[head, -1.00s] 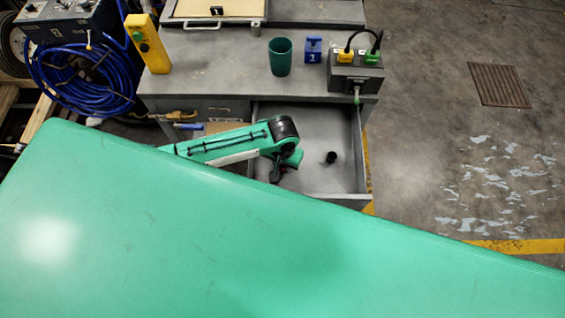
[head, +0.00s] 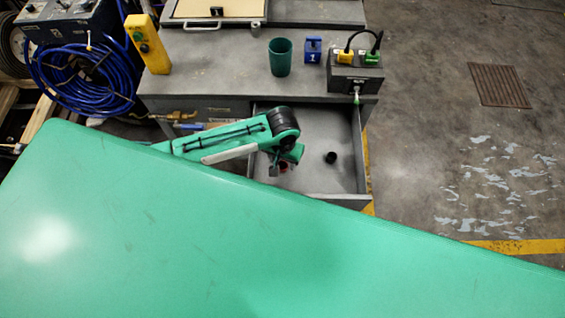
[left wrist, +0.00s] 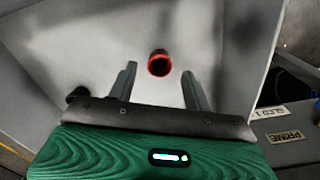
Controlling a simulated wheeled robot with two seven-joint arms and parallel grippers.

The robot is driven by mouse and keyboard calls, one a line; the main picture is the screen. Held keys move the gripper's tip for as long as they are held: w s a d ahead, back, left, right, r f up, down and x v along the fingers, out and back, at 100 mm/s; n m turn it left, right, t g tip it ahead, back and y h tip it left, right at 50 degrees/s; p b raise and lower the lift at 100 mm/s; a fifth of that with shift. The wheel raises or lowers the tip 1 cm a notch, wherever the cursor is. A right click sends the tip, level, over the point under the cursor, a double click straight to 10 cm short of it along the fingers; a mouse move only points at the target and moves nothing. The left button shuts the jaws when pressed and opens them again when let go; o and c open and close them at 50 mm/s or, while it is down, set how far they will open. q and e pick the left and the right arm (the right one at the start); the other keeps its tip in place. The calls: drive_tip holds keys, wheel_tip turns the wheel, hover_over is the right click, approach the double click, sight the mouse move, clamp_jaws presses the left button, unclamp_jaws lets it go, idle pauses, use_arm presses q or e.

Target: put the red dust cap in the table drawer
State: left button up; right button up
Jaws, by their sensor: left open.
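The red dust cap (left wrist: 159,63) lies on the floor of the open table drawer (head: 335,185). In the left wrist view it sits just beyond and between my fingertips, touching neither. In the head view only a small red part of it (head: 283,168) shows beside my gripper. My left gripper (left wrist: 160,82) is open and empty, inside the drawer opening; in the head view my arm hides most of it (head: 275,170). My right gripper is in neither view.
A black cap (head: 331,157) lies in the drawer to the right. The grey table (head: 215,65) holds a green cup (head: 280,57), a blue block (head: 312,50) and a box with yellow and green plugs (head: 355,75). A yellow control box (head: 148,44) stands at the left.

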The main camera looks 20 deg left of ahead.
sight(283, 169)
use_arm(q)
wheel_tip(283, 169, up, 8)
drive_tip(key=shift+r, duration=0.25)
idle(0.5)
